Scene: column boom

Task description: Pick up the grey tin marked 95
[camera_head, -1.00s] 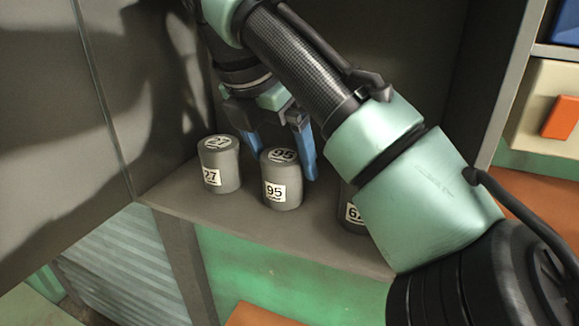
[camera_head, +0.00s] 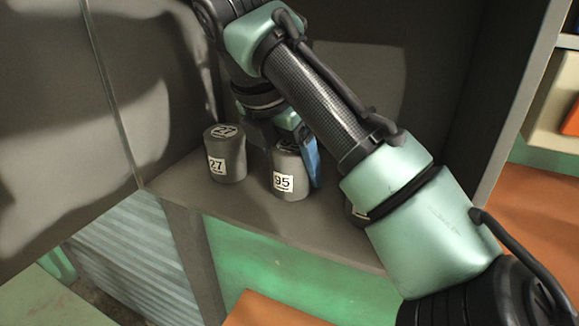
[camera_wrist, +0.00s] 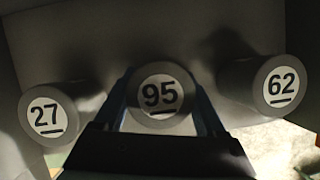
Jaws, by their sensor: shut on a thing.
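The grey tin marked 95 (camera_head: 290,181) stands upright on the grey shelf (camera_head: 250,213), its numbered label facing the front. My gripper (camera_head: 290,150) has come down over it from above, with a blue finger at its right side, and is shut on it. In the wrist view the lid of the 95 tin (camera_wrist: 160,95) sits between the two fingers. The left finger is mostly hidden in the head view. I cannot tell any gap under the tin.
A grey tin marked 27 (camera_head: 226,155) stands close on the left. A grey tin marked 62 (camera_wrist: 279,86) stands on the right, mostly hidden behind my arm in the head view. Cabinet walls (camera_head: 165,80) enclose the shelf at the left and back.

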